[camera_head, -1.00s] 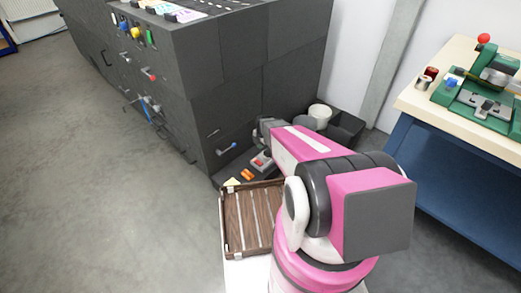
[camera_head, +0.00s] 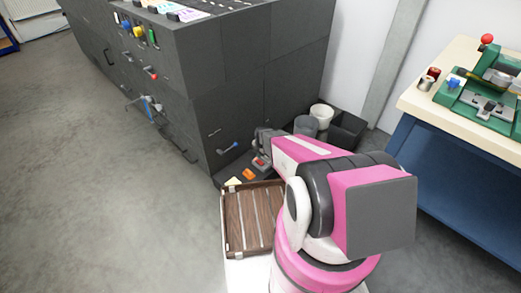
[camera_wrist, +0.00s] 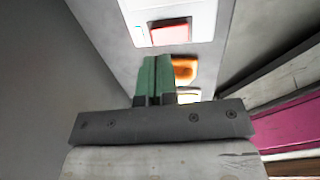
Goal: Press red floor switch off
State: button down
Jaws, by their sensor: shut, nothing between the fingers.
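The red floor switch (camera_head: 258,164) sits on a light plate at floor level, by the foot of the dark cabinet. In the wrist view the red switch (camera_wrist: 171,32) is a red block in a white housing, just beyond the fingertips. Whether it is on or off cannot be told. My gripper (camera_wrist: 157,60) has its green fingers shut together, empty, pointing toward the switch, with a gap in the picture between tips and red block. In the head view my gripper (camera_head: 265,148) is over the switch's upper part and partly hides it.
An orange piece (camera_head: 248,174) lies beside the switch. A slatted wooden tray (camera_head: 228,220) is in front. The dark cabinet (camera_head: 225,100) stands close left; a white bucket (camera_head: 322,112) and dark bins stand behind. A blue workbench (camera_head: 440,170) is at right. Floor at left is clear.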

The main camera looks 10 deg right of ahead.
aim_at(260, 162)
jog(key=shift+w+a+f, duration=0.1)
jog(key=shift+w+f, duration=0.05)
jog(key=shift+f, duration=1)
jog(key=shift+w+a+f, duration=0.1)
jog(key=shift+f, duration=1.05)
jog(key=shift+f, duration=0.2)
jog(key=shift+s+d, duration=0.1)
jog(key=shift+s+d+r, duration=0.2)
jog(key=shift+s+d, duration=0.15)
jog(key=shift+s, duration=0.2)
